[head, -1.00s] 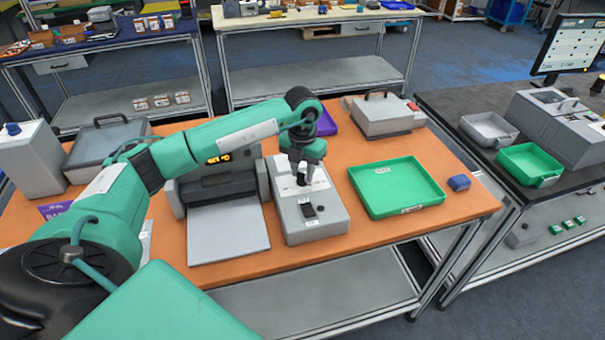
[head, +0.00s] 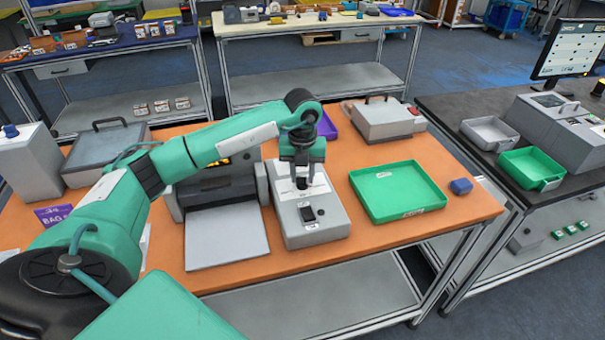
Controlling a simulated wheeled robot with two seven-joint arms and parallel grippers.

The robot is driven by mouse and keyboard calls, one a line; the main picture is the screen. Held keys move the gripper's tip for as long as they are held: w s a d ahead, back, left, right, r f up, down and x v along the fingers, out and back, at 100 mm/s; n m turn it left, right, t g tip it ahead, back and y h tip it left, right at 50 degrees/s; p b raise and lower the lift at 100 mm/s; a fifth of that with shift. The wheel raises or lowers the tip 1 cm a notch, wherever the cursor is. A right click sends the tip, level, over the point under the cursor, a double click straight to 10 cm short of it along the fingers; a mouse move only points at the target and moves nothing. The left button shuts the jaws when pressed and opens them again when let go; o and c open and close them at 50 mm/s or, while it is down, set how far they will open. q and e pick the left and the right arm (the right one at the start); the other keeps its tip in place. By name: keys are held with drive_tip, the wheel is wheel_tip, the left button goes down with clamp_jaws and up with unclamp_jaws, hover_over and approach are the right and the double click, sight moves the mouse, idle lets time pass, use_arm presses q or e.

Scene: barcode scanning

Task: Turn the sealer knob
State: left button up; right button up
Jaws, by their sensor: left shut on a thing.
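The sealer is a grey box (head: 322,227) with a white top panel and a black switch on its front part, standing in the middle of the orange table. My left gripper (head: 302,182) points down over the rear of its top panel. It is shut on the dark knob (head: 301,184) there, which is mostly hidden by the fingers. A grey machine with a flat light plate (head: 226,236) stands directly left of the box. My right gripper is not in view.
A grey case (head: 385,122) with a handle stands behind. Another handled case (head: 105,150) is at the back left. Orange table top (head: 395,233) is bare in front of the tray.

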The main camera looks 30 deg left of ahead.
sight(303, 177)
use_arm(q)
drive_tip(key=shift+w+r, duration=0.1)
drive_tip(key=shift+r, duration=0.05)
drive_tip(key=o, duration=1)
drive_tip(key=shift+c, duration=0.2)
wheel_tip(303, 177, up, 14)
drive_tip(key=b, duration=0.2)
drive_tip(key=shift+f, duration=0.2)
